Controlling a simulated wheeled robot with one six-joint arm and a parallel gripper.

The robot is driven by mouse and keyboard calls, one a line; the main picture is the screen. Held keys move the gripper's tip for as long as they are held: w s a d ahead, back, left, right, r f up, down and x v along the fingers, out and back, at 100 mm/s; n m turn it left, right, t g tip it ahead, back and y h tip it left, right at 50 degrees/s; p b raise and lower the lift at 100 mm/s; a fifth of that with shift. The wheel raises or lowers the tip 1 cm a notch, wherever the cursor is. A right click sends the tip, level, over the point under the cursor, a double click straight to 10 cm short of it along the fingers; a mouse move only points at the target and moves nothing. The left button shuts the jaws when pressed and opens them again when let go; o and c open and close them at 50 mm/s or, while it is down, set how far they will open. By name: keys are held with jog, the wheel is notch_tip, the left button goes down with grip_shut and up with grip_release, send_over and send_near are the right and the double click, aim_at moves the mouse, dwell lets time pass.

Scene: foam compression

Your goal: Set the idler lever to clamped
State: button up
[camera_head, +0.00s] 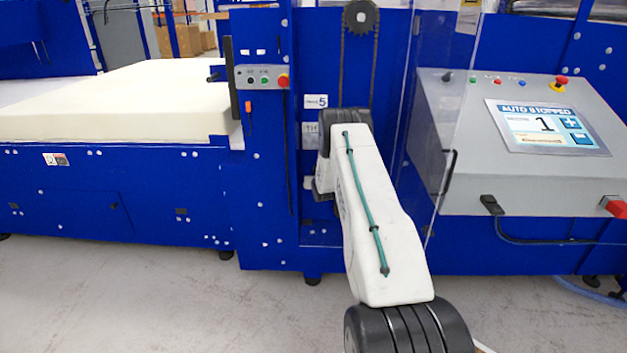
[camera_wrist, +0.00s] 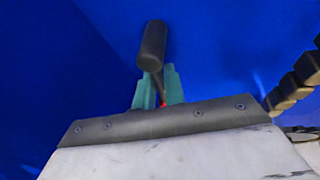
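The idler lever shows in the wrist view as a thick black cylindrical grip (camera_wrist: 152,45) on a thin stem, with a small red part (camera_wrist: 162,104) low down near the fingers. My gripper (camera_wrist: 157,88) has its two teal fingers on either side of the stem, just below the black grip. The gap between the fingers is narrow. I cannot tell whether they touch the stem. In the head view my own arm hides the lever and my gripper.
A chain (camera_wrist: 292,84) runs close by at the right of the wrist view. In the head view, a chain and sprocket (camera_head: 360,17) sit above my arm. A control panel (camera_head: 547,127) reading "AUTO STOPPED" is at right. A foam block (camera_head: 125,100) lies on the blue machine at left.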

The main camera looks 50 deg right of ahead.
jog(key=shift+o, duration=1.3)
jog(key=shift+d, duration=0.1)
jog(key=v, duration=0.8)
jog(key=shift+w, duration=0.1)
